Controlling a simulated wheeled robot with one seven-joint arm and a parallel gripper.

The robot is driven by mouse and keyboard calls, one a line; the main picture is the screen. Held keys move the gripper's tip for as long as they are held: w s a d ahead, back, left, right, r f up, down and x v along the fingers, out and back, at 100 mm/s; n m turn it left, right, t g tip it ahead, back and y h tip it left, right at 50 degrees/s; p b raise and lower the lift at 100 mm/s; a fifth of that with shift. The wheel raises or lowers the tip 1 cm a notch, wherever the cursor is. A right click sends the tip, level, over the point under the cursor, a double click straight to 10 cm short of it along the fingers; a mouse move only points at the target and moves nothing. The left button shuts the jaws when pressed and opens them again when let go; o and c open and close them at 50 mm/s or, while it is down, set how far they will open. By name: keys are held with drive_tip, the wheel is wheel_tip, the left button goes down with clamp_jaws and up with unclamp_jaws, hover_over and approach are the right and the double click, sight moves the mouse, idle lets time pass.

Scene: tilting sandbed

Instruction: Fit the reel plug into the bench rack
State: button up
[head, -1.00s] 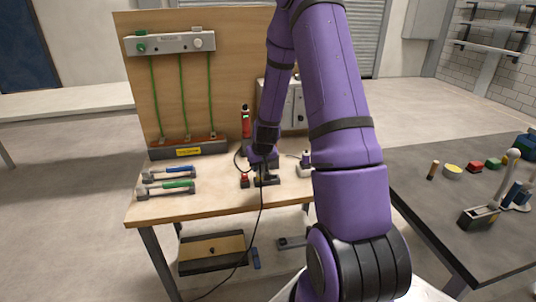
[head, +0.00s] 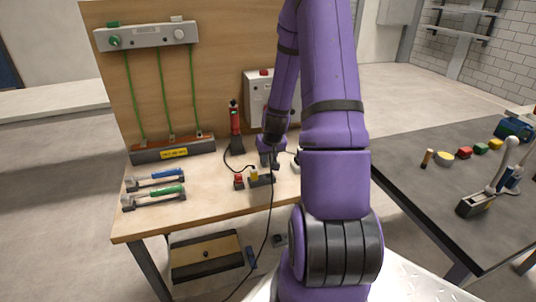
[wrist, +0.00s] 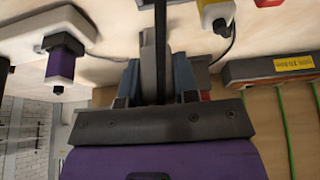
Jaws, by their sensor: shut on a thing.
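My gripper (head: 273,160) is above the right part of the wooden bench, with its jaws closed in the wrist view (wrist: 155,92). They hold a grey piece (wrist: 148,55), apparently the reel plug; a black cable (head: 268,215) hangs from there past the bench edge to the floor. A dark block (head: 262,180) with a yellow plug (head: 254,174) lies just below and left of my gripper. A white strip (wrist: 30,35) with a purple-and-white plug (wrist: 63,58) shows in the wrist view. I cannot tell which of these is the bench rack. The held piece's tip is unclear.
A red plug (head: 238,181) stands left of the dark block. A red cylinder (head: 235,120) stands behind. A dark long box (head: 172,150) lies at the back. A grey table (head: 420,190) stands at the right.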

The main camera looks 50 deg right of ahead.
sight(269, 163)
drive_tip(key=shift+f, duration=2.15)
drive_tip(key=shift+f, duration=1.25)
drive_tip(key=o, duration=1.1)
drive_tip(key=shift+c, duration=0.2)
drive_tip(key=o, duration=0.4)
drive_tip(key=shift+a, duration=0.1)
drive_tip(key=shift+r, duration=4.05)
